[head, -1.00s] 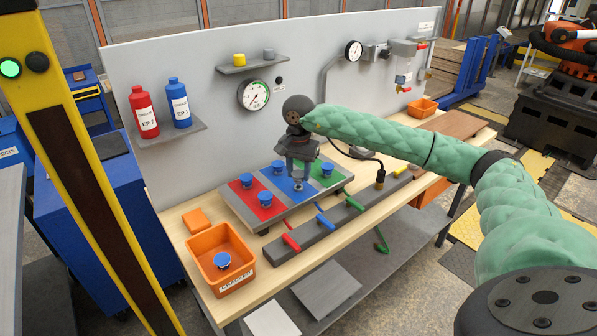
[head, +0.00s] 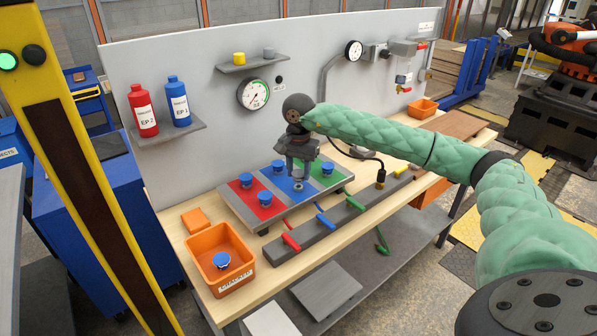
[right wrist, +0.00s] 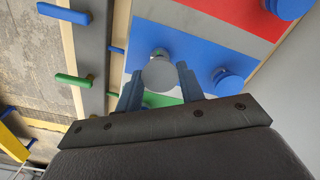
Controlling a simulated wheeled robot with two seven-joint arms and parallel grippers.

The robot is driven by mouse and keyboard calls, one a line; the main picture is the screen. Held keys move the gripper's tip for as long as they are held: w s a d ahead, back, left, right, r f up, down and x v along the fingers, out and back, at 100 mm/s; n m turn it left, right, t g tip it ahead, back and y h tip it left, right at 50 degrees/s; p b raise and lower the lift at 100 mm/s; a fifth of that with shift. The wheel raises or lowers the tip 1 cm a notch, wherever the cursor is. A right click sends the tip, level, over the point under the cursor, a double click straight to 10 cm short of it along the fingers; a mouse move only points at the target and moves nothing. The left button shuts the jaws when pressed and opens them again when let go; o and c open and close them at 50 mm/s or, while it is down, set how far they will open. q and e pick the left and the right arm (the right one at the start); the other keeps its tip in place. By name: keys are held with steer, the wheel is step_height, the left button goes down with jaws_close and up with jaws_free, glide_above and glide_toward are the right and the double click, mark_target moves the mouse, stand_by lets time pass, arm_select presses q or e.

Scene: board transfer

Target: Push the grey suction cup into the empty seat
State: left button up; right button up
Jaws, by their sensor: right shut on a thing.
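The grey suction cup (head: 298,186) is at the near part of the blue panel of the board (head: 262,223). My right gripper (head: 298,178) is above the board, pointing down, and shut on this cup. In the right wrist view the cup (right wrist: 159,74) shows as a round grey disc between the two fingers (right wrist: 160,88), over the blue panel. The seat under it is mostly hidden, and I cannot tell how far the cup sits in it. Blue cups stand on the red panel (head: 264,198), blue panel (head: 278,167) and green panel (head: 327,168). My left gripper is not in view.
A grey rail with red, blue and green levers (head: 321,219) runs in front of the board. An orange bin (head: 222,262) with a blue cup inside stands at the left. A grey back panel (head: 200,95) with shelf, bottles and gauges rises behind.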

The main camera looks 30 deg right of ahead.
mark_target(299, 173)
steer(key=shift+f+b, duration=0.9)
steer(key=shift+f, duration=0.3)
stand_by(0.6)
steer(key=o, duration=1.1)
steer(key=shift+r, duration=0.1)
step_height(299, 173, up, 6)
steer(key=shift+r+b, duration=0.15)
steer(key=shift+b, duration=0.85)
steer(key=shift+r, duration=0.65)
